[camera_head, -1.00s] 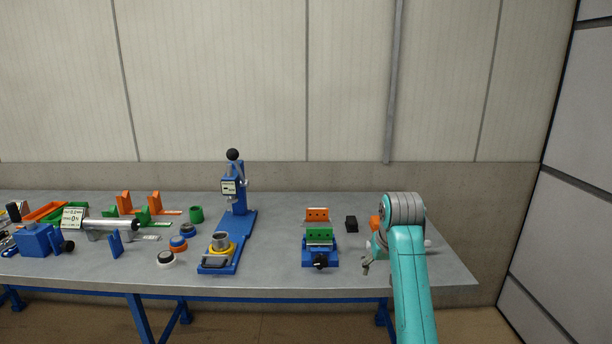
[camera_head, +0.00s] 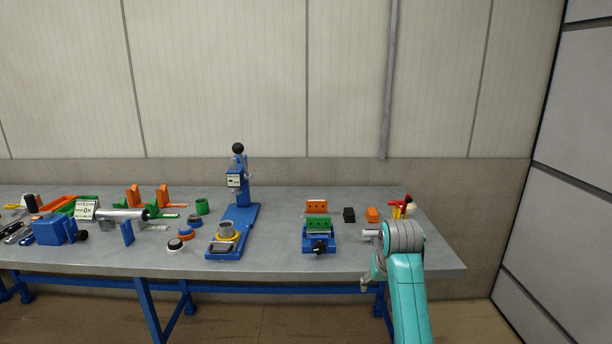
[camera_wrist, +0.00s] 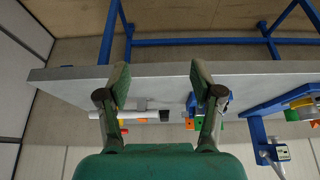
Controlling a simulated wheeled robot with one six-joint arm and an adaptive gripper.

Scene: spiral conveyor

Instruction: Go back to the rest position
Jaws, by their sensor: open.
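My gripper (camera_wrist: 160,85) is open in the wrist view, its two fingers spread apart with nothing between the tips. The table's edge and surface lie beyond the fingers there, upside down. In the head view my gripper (camera_head: 367,283) shows small at the left of my teal arm, by the table's front edge near the right end. My arm hides part of the table there.
The grey table (camera_head: 290,263) carries a blue press (camera_head: 238,208), a blue vise (camera_head: 320,243) with green and orange blocks, a black block (camera_head: 349,215), an orange block (camera_head: 372,214) and red and yellow items (camera_head: 402,208). Several parts crowd the left. Bare floor lies in front.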

